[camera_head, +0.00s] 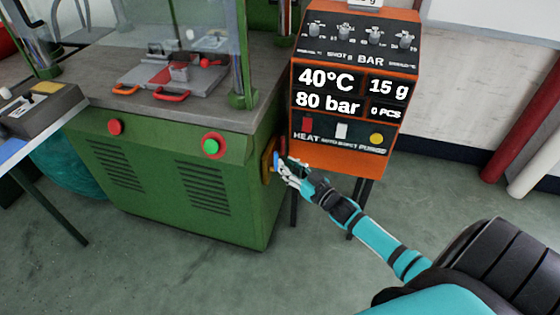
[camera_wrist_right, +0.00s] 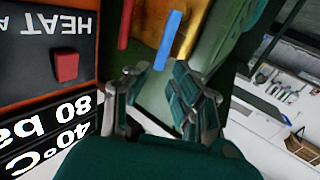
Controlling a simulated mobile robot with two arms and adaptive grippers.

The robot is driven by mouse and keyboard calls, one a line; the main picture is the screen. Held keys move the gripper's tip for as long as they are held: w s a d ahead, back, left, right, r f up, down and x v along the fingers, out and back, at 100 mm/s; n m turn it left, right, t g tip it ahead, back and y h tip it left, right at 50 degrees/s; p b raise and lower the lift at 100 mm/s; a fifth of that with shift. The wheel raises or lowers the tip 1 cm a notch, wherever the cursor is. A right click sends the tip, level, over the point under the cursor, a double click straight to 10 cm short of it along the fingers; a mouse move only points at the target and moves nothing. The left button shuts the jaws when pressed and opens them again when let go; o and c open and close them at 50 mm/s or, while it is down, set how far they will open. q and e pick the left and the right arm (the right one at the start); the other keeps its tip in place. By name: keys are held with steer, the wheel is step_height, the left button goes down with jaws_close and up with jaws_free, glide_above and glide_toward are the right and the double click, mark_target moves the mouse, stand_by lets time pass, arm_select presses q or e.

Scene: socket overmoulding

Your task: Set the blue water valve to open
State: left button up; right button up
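The blue water valve handle (camera_head: 276,161) is on the right side of the green machine, in front of a yellow part. In the right wrist view the blue handle (camera_wrist_right: 168,40) is a straight bar just beyond my fingertips. My right gripper (camera_head: 281,168) is close beside it in the head view. In the right wrist view the gripper (camera_wrist_right: 160,69) has its fingers apart with nothing between them; the handle's near end is close to the gap. I cannot tell whether they touch. My left gripper is out of view.
A red bar (camera_wrist_right: 126,22) is near the blue handle. The orange control panel (camera_head: 342,158) stands right beside the green machine (camera_head: 155,190), close to my right gripper. A red button (camera_head: 115,127) and a green button (camera_head: 211,147) are on the machine's front. Floor in front is clear.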

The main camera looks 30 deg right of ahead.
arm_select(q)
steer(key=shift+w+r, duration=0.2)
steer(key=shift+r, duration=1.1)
arm_select(e)
steer(key=shift+w+a, duration=0.15)
steer(key=shift+w, duration=0.9)
steer(key=shift+w+a, duration=0.1)
steer(key=shift+w, duration=0.9)
steer(key=shift+c, duration=0.4)
jaws_close()
